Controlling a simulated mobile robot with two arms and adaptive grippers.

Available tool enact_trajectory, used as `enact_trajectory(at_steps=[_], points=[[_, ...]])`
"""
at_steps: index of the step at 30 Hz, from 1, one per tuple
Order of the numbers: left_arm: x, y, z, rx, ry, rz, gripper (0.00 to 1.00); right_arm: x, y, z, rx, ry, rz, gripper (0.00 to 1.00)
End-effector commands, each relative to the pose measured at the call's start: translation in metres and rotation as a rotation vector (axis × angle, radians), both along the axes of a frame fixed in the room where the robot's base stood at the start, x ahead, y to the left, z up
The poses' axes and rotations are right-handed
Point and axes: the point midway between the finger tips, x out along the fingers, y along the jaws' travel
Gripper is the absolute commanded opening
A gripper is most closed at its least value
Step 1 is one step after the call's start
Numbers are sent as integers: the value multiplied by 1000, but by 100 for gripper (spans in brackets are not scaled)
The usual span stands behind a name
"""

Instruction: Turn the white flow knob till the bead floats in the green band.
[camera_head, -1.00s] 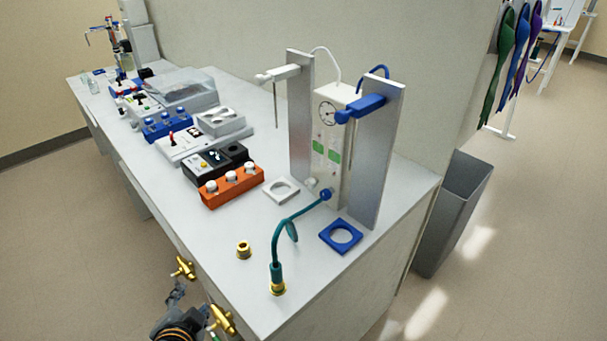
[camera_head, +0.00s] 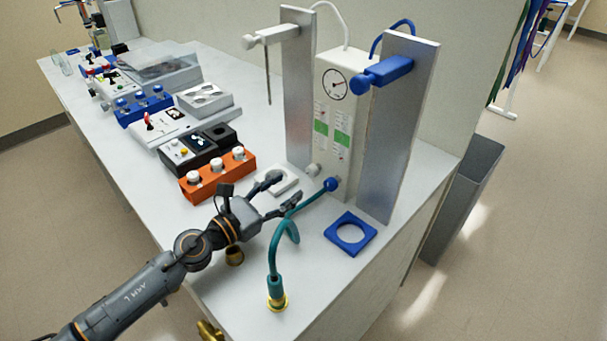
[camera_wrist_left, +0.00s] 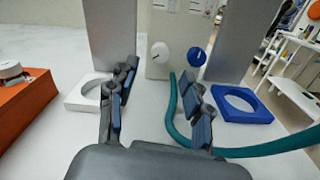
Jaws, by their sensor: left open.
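The white flow knob (camera_head: 314,170) sits low on the front of the white flowmeter panel (camera_head: 335,100), left of a blue knob (camera_head: 331,184). In the left wrist view the white knob (camera_wrist_left: 160,52) shows just beyond and between the fingertips, with the blue knob (camera_wrist_left: 196,57) to its right. Two tubes with green bands (camera_head: 320,127) are on the panel. The beads are too small to make out. My left gripper (camera_head: 286,188) is open and empty, in front of the panel and short of the knob, pointing at it. My right gripper is not in view.
A white ring holder (camera_head: 285,183) and a blue ring holder (camera_head: 350,232) lie on the bench. Metal plates (camera_head: 395,130) flank the panel. An orange block (camera_head: 217,176) is left.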

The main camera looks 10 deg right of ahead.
Motion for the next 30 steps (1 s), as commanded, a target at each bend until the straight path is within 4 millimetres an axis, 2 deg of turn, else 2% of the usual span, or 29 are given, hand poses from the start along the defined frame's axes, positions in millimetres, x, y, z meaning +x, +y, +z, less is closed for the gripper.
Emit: enact_trajectory(at_steps=[12,17,24,25,26,30], points=[[33,-51,1,-3,0,-2,50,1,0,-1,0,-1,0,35],[38,-59,1,-4,2,0,50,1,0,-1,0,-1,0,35],[39,-59,1,-4,2,0,50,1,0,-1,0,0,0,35],[39,-59,1,-4,2,0,48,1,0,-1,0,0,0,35],[39,-59,1,-4,2,0,42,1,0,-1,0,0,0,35],[38,-59,1,-4,2,0,13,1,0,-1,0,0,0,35]])
